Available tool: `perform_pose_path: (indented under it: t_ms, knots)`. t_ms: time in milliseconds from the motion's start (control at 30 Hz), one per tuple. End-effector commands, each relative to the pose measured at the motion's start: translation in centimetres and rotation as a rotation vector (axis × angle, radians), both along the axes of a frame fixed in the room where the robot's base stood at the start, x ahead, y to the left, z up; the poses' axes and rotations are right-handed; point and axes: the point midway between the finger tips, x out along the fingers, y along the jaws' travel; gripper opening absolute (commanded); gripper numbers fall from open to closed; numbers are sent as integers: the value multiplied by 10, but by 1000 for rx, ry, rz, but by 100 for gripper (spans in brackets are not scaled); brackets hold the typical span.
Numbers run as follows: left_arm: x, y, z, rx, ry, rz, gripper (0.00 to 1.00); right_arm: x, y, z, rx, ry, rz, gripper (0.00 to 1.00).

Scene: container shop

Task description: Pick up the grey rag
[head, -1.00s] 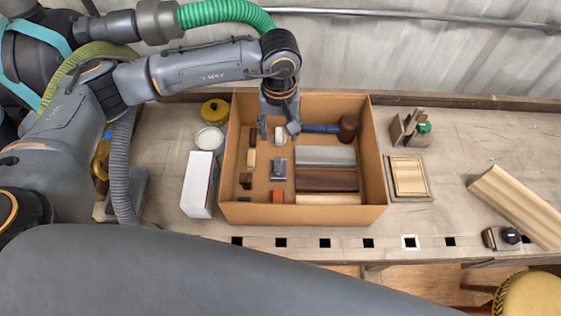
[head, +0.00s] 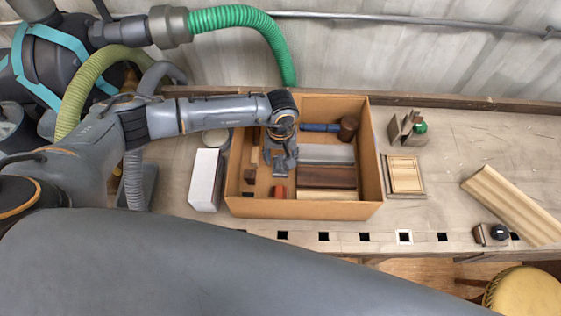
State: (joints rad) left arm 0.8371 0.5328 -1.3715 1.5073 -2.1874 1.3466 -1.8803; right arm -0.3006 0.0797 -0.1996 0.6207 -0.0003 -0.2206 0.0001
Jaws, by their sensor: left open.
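The open cardboard box (head: 305,209) on the workbench holds several items. My left gripper (head: 280,166) is open and points down inside the box, left of its middle. It covers the spot where a small grey item lay, so that item is mostly hidden; I cannot tell whether the fingers touch it. A flat grey piece (head: 328,154) lies just right of the gripper, above a dark brown wooden block (head: 328,177). No item shows clearly as a cloth rag. My right gripper is not in view.
The box also holds a blue-handled mallet (head: 347,127) and a red block (head: 279,192). A white carton (head: 205,180) stands close left of the box. A framed wooden panel (head: 405,176) lies to its right.

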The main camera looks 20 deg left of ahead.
Motion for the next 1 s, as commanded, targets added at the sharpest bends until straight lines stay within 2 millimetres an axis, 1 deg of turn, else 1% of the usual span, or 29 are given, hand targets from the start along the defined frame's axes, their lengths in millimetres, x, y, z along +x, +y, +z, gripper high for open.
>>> perform_pose_path:
  t_ms: [133, 167, 200, 333, 567, 667, 767, 1000]
  knots:
    - [0, 0, 0, 0, 0, 0, 55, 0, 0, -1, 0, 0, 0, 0]
    - [0, 0, 0, 0, 0, 0, 51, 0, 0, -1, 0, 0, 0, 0]
    - [0, 0, 0, 0, 0, 0, 42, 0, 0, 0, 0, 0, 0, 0]
    - [0, 0, 0, 0, 0, 0, 16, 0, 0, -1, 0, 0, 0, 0]
    - [0, 0, 1, -1, 0, 0, 16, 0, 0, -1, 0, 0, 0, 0]
    - [1, 0, 4, -1, -1, 0, 16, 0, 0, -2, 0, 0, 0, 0]
    - [2, 0, 16, -2, -6, -2, 16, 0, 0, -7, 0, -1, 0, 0]
    - [2, 0, 64, -2, -6, -1, 16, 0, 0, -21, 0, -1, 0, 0]
